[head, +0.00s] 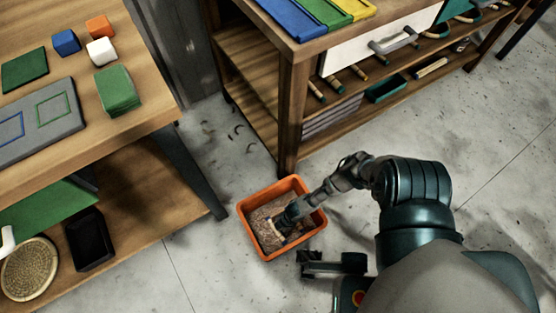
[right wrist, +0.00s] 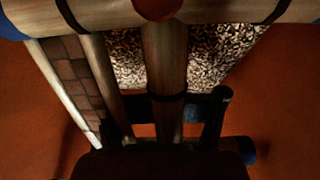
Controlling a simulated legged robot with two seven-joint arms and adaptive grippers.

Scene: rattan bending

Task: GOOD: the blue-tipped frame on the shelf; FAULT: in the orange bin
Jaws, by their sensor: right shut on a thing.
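The orange bin (head: 241,222) stands on the floor at the centre of the head view, with brown chips (head: 262,215) in it. My right gripper (head: 287,219) reaches down inside the bin. In the right wrist view my right gripper (right wrist: 168,110) is shut on a rattan frame of pale rods (right wrist: 165,55) with dark bindings. Blue shows at its upper ends, and a red round part (right wrist: 157,8) sits at its top middle. Orange walls (right wrist: 285,90) surround it there. Whether the frame touches the chips is unclear.
A wooden bench (head: 150,115) at left holds coloured blocks and a grey board (head: 40,120); its lower shelf has a black tray (head: 90,238) and a round woven piece (head: 30,268). A wooden rack (head: 290,110) stands close behind the bin. Floor is clear in front.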

